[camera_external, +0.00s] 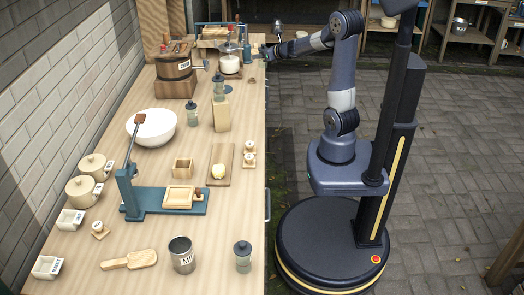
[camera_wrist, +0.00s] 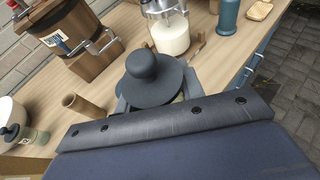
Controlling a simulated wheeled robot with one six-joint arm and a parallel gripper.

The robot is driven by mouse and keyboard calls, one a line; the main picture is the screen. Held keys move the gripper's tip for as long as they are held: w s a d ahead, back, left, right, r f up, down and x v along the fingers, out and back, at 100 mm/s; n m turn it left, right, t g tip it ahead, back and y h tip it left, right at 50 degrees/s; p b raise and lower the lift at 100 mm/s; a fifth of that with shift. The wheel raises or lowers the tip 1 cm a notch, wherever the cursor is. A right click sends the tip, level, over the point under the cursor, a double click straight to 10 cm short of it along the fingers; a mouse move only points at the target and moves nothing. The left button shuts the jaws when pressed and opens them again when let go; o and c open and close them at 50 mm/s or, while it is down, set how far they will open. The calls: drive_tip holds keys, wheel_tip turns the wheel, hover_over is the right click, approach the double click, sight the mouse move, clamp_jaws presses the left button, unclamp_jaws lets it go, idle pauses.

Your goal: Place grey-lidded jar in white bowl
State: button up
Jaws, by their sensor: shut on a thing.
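In the wrist view, my gripper (camera_wrist: 150,95) is shut on a grey-lidded jar (camera_wrist: 148,68). Its dark round lid and knob face the camera; the jar's body is mostly hidden below the lid. In the external view my gripper (camera_external: 267,52) is at the far right edge of the table, and I cannot make out the held jar clearly there. The white bowl (camera_external: 151,127) stands on the left half of the table, nearer and left of my gripper. No jar shows in it. Its rim just shows at the left edge of the wrist view (camera_wrist: 8,110).
A wooden churn (camera_external: 175,75) and a glass churn (camera_external: 230,63) stand at the far end. A teal lever press (camera_external: 130,195) rises in front of the bowl.

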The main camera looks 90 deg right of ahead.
drive_tip(key=w+a+r+n+t+y+p, duration=0.1)
drive_tip(key=w+a+r+n+y, duration=0.1)
drive_tip(key=w+a, duration=0.65)
drive_tip(key=w+a+r+n+t+y, duration=0.15)
drive_tip(key=w+a, duration=0.35)
drive_tip(key=w, duration=0.7)
drive_tip(key=w+a+r+n+y+p, duration=0.1)
drive_tip(key=w+a, duration=0.5)
drive_tip(key=a, duration=0.4)
drive_tip(key=w+a+r+n+y, duration=0.1)
drive_tip(key=w+a+n+y, duration=0.1)
drive_tip(key=w+a, duration=0.65)
drive_tip(key=w+a+f+m+h, duration=0.2)
drive_tip(key=a+f+m+h, duration=0.1)
drive_tip(key=a, duration=0.5)
wheel_tip(320, 180, down, 10)
drive_tip(key=shift+d+r+b, duration=0.15)
drive_tip(key=shift+r+b, duration=0.05)
drive_tip(key=shift+b, duration=0.85)
drive_tip(key=shift+f, duration=0.1)
drive_tip(key=shift+f+b, duration=0.5)
drive_tip(key=shift+b, duration=0.15)
